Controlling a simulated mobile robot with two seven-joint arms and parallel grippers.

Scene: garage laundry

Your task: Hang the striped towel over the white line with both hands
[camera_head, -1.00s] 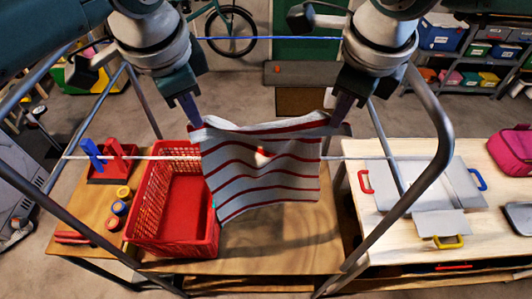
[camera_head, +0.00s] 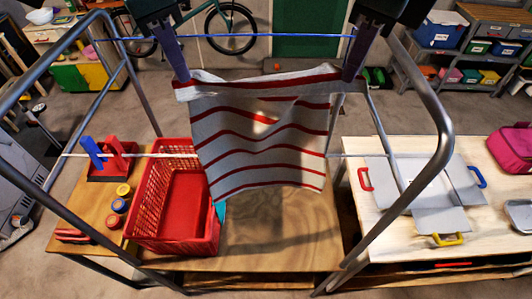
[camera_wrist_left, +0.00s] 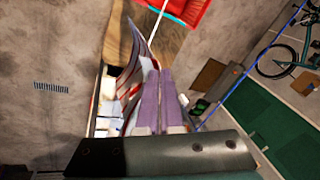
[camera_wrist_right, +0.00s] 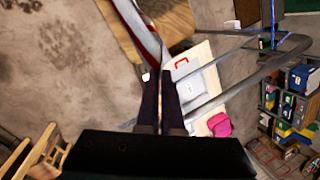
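The striped towel (camera_head: 262,135), white-grey with red stripes, hangs spread out between my two grippers. My left gripper (camera_head: 182,80) is shut on its upper left corner; the towel (camera_wrist_left: 132,85) also shows beside the fingers in the left wrist view. My right gripper (camera_head: 350,76) is shut on its upper right corner; a strip of the towel (camera_wrist_right: 140,35) shows at the fingertips in the right wrist view. The white line (camera_head: 345,156) runs across the rack, and its middle is hidden behind the towel. The towel's lower edge hangs below the line's height in the picture.
A blue line (camera_head: 270,36) runs across the rack farther back. The metal frame (camera_head: 420,180) stands on both sides. A red basket (camera_head: 178,205) stands on the wooden table (camera_head: 275,240), left of the towel. A red holder with blue pegs (camera_head: 110,160) sits farther left.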

